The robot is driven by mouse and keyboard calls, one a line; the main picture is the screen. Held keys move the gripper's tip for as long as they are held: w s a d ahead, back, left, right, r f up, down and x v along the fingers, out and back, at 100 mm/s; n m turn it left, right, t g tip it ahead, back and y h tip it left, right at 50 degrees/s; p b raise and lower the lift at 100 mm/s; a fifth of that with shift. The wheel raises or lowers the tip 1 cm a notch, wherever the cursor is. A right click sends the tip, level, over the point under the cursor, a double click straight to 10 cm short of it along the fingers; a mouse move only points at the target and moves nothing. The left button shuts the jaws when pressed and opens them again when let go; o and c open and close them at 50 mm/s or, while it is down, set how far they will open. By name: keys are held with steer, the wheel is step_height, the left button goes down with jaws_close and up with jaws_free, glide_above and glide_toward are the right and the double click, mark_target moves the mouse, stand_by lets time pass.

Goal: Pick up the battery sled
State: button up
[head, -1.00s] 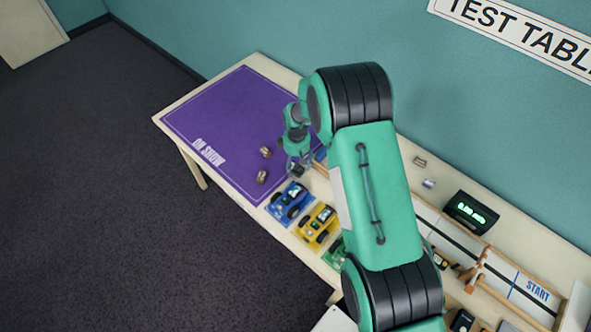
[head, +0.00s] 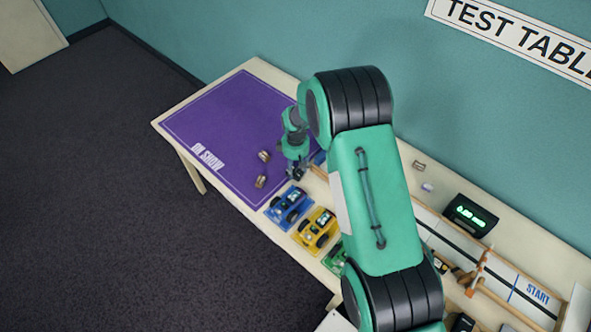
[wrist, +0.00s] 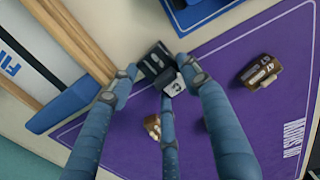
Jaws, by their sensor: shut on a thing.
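A small black block with pale markings, which looks like the battery sled (wrist: 154,60), is between the blue fingers of my gripper (wrist: 158,80) in the wrist view. The fingers are closed in on it, and they hide part of its sides. In the head view my gripper (head: 297,173) is low over the table, by the right edge of the purple mat and just behind the blue car. The sled is too small and covered to make out there.
Two brownish small parts lie on the purple mat (head: 225,125), one nearer (head: 261,181) and one farther (head: 264,156). A blue car (head: 289,205) and a yellow car (head: 316,231) stand close in front. A wood-edged track (head: 470,255) runs to the right.

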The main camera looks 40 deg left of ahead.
mark_target(296, 167)
step_height(296, 167, up, 10)
steer(key=shift+f+p, duration=0.15)
steer(key=shift+p, duration=0.15)
